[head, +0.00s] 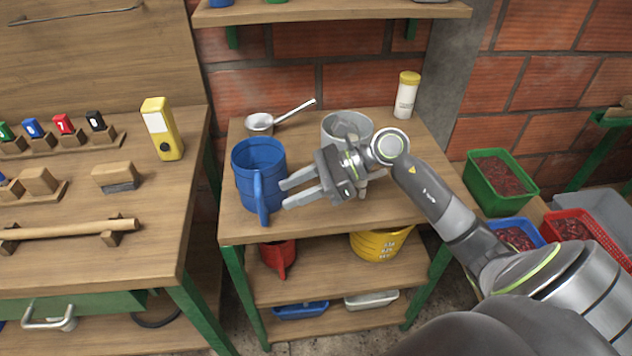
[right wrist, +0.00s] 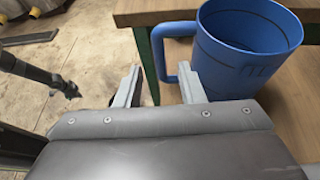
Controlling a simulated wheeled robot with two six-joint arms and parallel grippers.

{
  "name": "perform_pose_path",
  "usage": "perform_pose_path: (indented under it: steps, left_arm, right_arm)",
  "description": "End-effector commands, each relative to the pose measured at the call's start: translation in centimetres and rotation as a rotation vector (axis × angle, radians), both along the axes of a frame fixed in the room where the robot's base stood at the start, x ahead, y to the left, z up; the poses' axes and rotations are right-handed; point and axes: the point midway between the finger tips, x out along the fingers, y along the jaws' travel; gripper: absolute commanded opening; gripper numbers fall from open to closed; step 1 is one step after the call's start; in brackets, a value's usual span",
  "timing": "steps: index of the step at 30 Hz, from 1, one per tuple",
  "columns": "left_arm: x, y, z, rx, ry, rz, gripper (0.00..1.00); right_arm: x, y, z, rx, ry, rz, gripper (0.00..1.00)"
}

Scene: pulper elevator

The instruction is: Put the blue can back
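The blue can (head: 258,165), a jug with a side handle, stands upright at the left front of the small wooden table (head: 300,224). Its handle faces the front edge. My right gripper (head: 284,194) is open and empty, just right of the handle in the head view. In the right wrist view, the can (right wrist: 245,50) is at the upper right. Its handle shows beyond and between the spread fingertips (right wrist: 160,85); I cannot tell whether they touch it. My left gripper is not in view.
A grey pot (head: 346,127), a ladle (head: 260,122) and a yellow-lidded white container (head: 407,95) stand behind. A red can (head: 279,258) and a yellow basket (head: 380,245) are on the shelf below. A workbench (head: 165,220) stands left, across a narrow gap.

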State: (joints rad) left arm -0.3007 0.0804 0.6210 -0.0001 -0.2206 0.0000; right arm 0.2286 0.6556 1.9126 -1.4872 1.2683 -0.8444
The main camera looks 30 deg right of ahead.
Motion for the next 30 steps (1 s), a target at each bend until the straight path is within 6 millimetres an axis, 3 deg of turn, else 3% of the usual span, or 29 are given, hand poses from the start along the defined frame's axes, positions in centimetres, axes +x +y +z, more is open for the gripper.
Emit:
perform_pose_path:
  steps: [6,12,30]
  left_arm:
    - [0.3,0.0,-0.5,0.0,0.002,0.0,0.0]
    - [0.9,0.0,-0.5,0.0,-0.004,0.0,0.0]
    - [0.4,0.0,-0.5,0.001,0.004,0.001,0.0]
  right_arm:
    - [-0.8,-2.5,0.8,-0.005,0.0,-0.001,0.35]
    - [-1.2,-3.6,1.5,-0.002,0.0,-0.001,0.35]
    - [-1.3,-3.9,1.7,0.0,0.0,0.0,0.35]
